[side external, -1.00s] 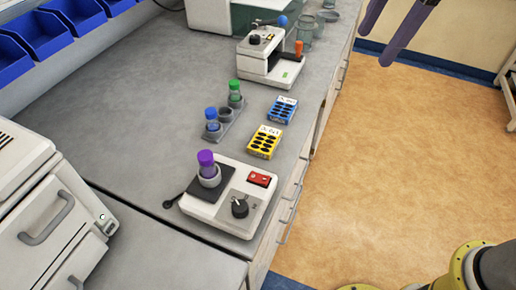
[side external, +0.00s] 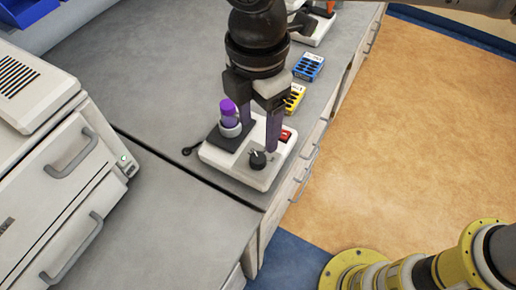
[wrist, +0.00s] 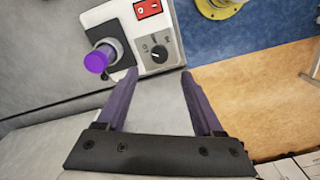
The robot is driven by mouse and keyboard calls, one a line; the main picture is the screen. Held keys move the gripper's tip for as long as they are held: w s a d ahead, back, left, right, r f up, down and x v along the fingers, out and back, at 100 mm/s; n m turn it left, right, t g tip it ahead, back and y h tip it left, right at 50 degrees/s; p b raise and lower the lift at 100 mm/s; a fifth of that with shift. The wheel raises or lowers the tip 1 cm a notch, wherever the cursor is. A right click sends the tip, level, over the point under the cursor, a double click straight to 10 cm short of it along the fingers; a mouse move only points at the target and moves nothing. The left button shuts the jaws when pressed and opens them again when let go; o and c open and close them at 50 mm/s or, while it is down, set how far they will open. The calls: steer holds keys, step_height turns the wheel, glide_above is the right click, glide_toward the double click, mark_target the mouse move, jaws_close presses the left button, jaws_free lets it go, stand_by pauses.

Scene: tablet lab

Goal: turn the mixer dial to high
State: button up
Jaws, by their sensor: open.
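The mixer (side external: 213,155) is a white box on the grey bench. Its round black dial (side external: 257,160) sits on the front part of the top; the dial also shows in the wrist view (wrist: 159,54) on a grey marked plate, its exact setting too small to read. A red switch (side external: 287,136) lies beside it. A purple-capped tube (side external: 228,110) stands in the mixer's holder. My gripper (side external: 260,138) is above the mixer, fingers pointing down, open and empty. In the wrist view, the dial lies just beyond the gap between the fingertips (wrist: 160,75), with no visible contact.
A yellow rack (side external: 294,98) and a blue rack (side external: 308,67) stand behind the mixer along the bench edge. A white drawer unit (side external: 65,150) stands at left. The bench in front of the mixer (side external: 170,225) is clear.

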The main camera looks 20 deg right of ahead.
mark_target(258, 158)
step_height(258, 158, down, 9)
steer(key=shift+r, duration=0.2)
steer(key=shift+c, duration=0.3)
jaws_close()
